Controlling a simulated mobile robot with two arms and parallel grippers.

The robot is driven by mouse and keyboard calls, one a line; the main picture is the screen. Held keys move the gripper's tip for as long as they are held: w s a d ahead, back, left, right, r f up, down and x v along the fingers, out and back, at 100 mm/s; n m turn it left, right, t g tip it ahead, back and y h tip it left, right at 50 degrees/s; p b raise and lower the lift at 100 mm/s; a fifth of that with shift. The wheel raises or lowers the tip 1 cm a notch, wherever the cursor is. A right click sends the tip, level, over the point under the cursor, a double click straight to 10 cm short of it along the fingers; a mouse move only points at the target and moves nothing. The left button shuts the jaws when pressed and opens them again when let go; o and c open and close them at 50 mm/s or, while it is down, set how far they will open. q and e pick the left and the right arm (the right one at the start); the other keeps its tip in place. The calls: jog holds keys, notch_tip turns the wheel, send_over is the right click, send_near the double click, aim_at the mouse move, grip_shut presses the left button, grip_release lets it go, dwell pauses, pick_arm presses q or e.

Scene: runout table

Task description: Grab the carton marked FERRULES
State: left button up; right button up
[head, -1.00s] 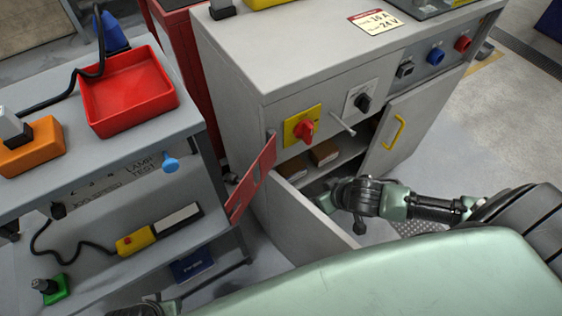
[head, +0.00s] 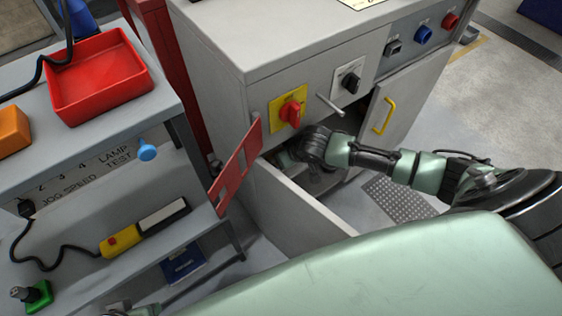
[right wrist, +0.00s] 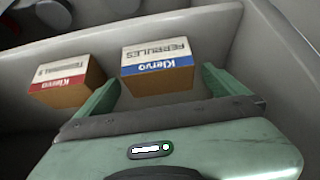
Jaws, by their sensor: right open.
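The FERRULES carton (right wrist: 158,70) is a brown box with a white top and a blue Klervo band, its lettering upside down in the right wrist view. In the head view my right arm reaches into the cabinet (head: 290,70), hiding the cartons and the gripper.
A similar carton with a red band (right wrist: 66,80) stands just left of the FERRULES carton. Open cabinet doors (head: 300,215) flank the opening. A red bracket (head: 235,165), a yellow-backed red switch (head: 290,112) and a T-handle (head: 330,106) are close to my arm.

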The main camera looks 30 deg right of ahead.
jog(key=shift+x, duration=0.95)
jog(key=shift+c, duration=0.3)
jog(key=c, duration=1.5)
jog(key=shift+r, duration=0.1)
